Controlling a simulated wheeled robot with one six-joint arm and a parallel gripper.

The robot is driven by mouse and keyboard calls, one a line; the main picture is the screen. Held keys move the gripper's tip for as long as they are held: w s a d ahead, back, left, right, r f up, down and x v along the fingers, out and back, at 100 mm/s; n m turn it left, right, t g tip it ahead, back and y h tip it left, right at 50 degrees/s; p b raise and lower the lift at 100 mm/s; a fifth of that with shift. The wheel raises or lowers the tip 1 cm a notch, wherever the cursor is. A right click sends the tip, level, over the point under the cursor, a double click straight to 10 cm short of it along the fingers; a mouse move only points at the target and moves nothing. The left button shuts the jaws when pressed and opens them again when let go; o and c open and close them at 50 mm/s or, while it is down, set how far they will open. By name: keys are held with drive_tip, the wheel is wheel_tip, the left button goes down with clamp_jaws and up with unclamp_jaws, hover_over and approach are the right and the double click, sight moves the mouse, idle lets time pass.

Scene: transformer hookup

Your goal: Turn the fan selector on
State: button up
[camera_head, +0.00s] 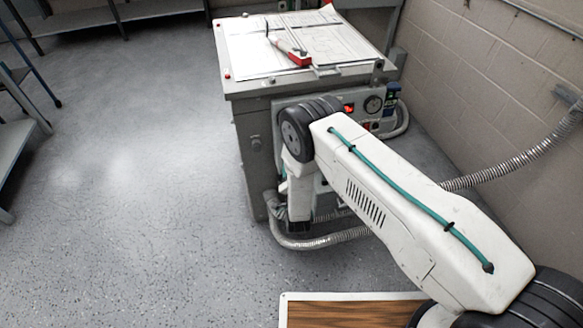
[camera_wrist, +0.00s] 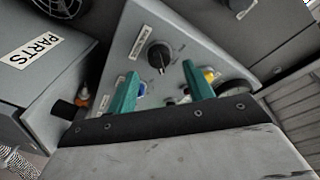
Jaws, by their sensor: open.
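A black rotary knob (camera_wrist: 159,57) with a pale pointer line sits on a light grey control panel (camera_wrist: 190,45) in the wrist view. A small white label is beside it, too blurred to read, so I cannot confirm it is the fan selector. My gripper (camera_wrist: 159,70) has two teal fingers, open and empty. In the wrist picture the knob appears between and just beyond the fingertips; I cannot tell the depth gap, and no contact shows. In the head view my arm hides the knob and my fingers in front of the grey cabinet (camera_head: 253,140).
A blue part (camera_wrist: 142,90) and a yellow part (camera_wrist: 208,75) are near the fingers. A box labelled PARTS (camera_wrist: 30,75) stands at left. On the cabinet top lie papers and a red-handled tool (camera_head: 291,52). Flexible conduit (camera_head: 515,160) runs at right. Open floor is left.

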drive_tip(key=s, duration=0.4)
drive_tip(key=shift+s+d, duration=0.3)
drive_tip(key=shift+s, duration=0.1)
drive_tip(key=s+f+n+g, duration=0.4)
drive_tip(key=s+f+g, duration=0.2)
drive_tip(key=f+g, duration=0.25)
drive_tip(key=s+d+r+n+g, duration=0.2)
drive_tip(key=s+d+r+g, duration=0.1)
drive_tip(key=r, duration=0.8)
drive_tip(key=s+d+r+n+g+h, duration=0.1)
drive_tip(key=s+d+r+g, duration=0.25)
drive_tip(key=r, duration=0.75)
drive_tip(key=s+d+r+n+g, duration=0.2)
drive_tip(key=s+d+r+g, duration=0.15)
drive_tip(key=r, duration=0.75)
drive_tip(key=s+d+r, duration=0.5)
drive_tip(key=s+r, duration=0.2)
drive_tip(key=r, duration=0.2)
drive_tip(key=s+d+r+t, duration=0.1)
drive_tip(key=s+d+r, duration=0.5)
drive_tip(key=r, duration=0.4)
drive_tip(key=s+d+r+m+t, duration=0.1)
drive_tip(key=s+d+r, duration=0.5)
drive_tip(key=s+r, duration=0.2)
drive_tip(key=shift+s+r+h, duration=0.15)
drive_tip(key=shift+r+h, duration=0.25)
drive_tip(key=shift+r, duration=0.3)
